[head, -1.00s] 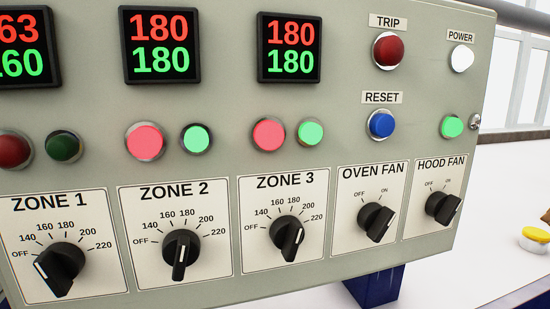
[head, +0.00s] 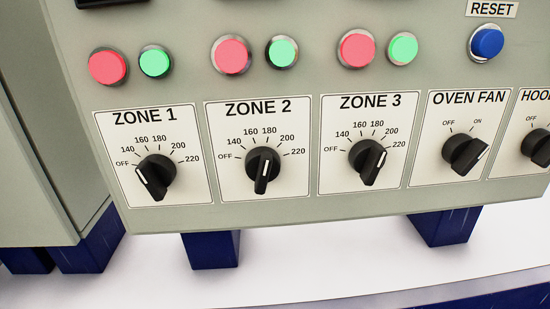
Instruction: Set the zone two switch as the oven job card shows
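The zone two switch (head: 263,166) is a black rotary knob on a white plate labelled ZONE 2 (head: 258,109), in the middle of the head view. Its scale reads OFF, 140, 160, 180, 200, 220. Its grip bar stands nearly upright with the lower end pointing down and a white line on its face. I cannot tell which mark it is set to. The oven job card is not in view. My gripper is not in view either.
The zone one knob (head: 156,175) and zone three knob (head: 368,159) flank the switch. The oven fan knob (head: 465,152) is further right. Lit red (head: 231,55) and green (head: 282,52) lamps sit above zone two. A blue reset button (head: 487,42) is upper right. A grey cabinet (head: 40,150) stands left.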

